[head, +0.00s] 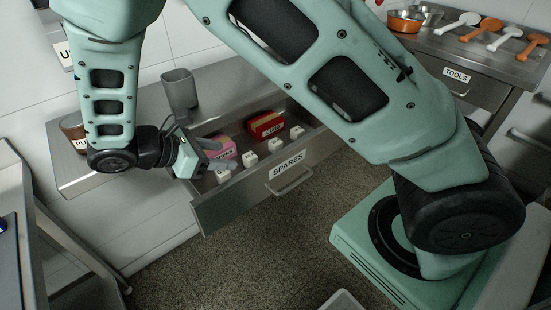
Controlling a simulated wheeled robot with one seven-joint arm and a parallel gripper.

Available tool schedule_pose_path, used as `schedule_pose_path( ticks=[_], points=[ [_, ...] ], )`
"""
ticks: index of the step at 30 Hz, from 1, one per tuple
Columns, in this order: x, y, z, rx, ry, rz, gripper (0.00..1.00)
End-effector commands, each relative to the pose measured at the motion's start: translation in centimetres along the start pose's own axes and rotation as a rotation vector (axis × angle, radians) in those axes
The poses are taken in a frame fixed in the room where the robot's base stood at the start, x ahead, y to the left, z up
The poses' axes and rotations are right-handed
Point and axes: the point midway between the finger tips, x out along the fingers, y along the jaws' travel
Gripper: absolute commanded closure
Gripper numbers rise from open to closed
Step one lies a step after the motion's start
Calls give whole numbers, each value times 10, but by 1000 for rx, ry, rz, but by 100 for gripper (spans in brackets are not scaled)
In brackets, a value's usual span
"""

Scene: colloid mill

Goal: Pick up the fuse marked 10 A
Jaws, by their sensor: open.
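Several small white blocks, which look like the fuses, sit in a row in the open drawer labelled SPARES. They run from the near-left one (222,176) through two middle ones (249,158) (275,145) to the far-right one (297,132). Their markings are too small to read, so I cannot tell which is the 10 A fuse. My gripper (207,156) is open over the left end of the drawer (296,166), close to the near-left block and a pink box. I see nothing held in it. Its fingertips are partly hard to make out.
A pink box (222,148) and a red-and-yellow box (265,125) lie behind the fuses. A grey cup (179,92) and a brown jar (73,130) stand on the counter.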

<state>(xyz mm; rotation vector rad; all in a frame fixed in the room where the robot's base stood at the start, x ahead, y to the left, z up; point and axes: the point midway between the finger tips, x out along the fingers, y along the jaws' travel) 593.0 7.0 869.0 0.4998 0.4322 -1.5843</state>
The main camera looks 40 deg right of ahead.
Motion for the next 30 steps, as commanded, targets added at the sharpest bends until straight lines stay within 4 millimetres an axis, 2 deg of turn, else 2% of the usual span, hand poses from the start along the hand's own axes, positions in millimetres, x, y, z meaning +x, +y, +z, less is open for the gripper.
schedule_pose_path(
  ticks=[1,7,11,24,30],
  points=[
    [9,10,-13,-24,-60,26,45],
    [17,32,-19,-67,-188,81,45],
    [28,35,-16,-72,-203,84,45],
    [114,41,2,-72,-200,81,45],
    [134,44,5,-72,-198,83,45]
  ],
)
